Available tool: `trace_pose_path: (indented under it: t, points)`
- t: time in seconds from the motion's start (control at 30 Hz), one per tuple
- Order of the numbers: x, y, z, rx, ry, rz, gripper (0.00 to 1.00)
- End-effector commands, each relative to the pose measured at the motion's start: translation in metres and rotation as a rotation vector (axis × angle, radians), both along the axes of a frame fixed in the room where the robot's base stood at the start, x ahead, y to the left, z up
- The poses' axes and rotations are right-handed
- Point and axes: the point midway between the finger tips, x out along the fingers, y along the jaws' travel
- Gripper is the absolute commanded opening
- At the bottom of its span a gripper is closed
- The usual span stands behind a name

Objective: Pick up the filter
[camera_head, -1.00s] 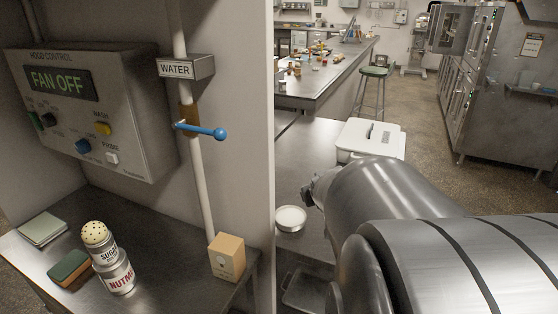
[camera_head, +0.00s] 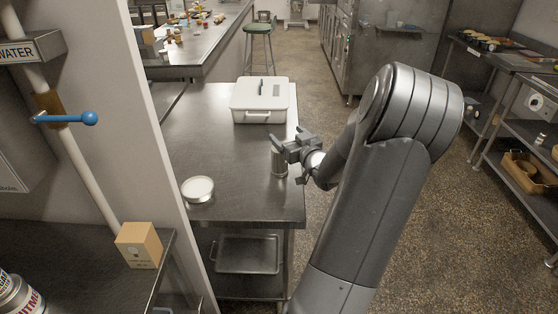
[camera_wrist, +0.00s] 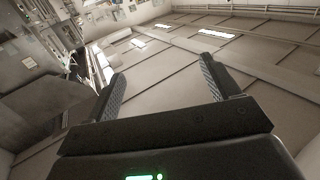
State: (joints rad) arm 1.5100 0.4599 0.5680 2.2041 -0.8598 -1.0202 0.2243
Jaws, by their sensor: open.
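I cannot make out a thing that is clearly the filter in either view. My gripper (camera_head: 284,140) is above the right side of the steel table (camera_head: 222,150) in the head view. In the wrist view my gripper (camera_wrist: 162,82) has its two fingers wide apart with nothing between them. That view faces up at the ceiling panels and lights. A small grey metal cylinder (camera_head: 279,163) shows just below the gripper in the head view. I cannot tell whether they touch.
A white lidded box (camera_head: 260,97) stands at the table's back and a round white-topped tin (camera_head: 198,188) at its front left. A tray (camera_head: 248,254) lies on the shelf below. A wall panel with a blue-handled water valve (camera_head: 68,119) is left.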

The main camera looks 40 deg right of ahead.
Motion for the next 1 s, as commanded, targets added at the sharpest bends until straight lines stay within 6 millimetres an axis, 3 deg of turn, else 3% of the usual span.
trace_pose_path:
  t: [0.6, 0.87, 1.0]
  points:
    - [-0.001, 0.0, -0.08, 0.003, -0.003, 0.0, 0.81]
    - [0.018, -0.005, -0.08, 0.001, -0.003, 0.001, 0.81]
    - [0.039, -0.011, -0.08, 0.001, -0.004, 0.002, 0.81]
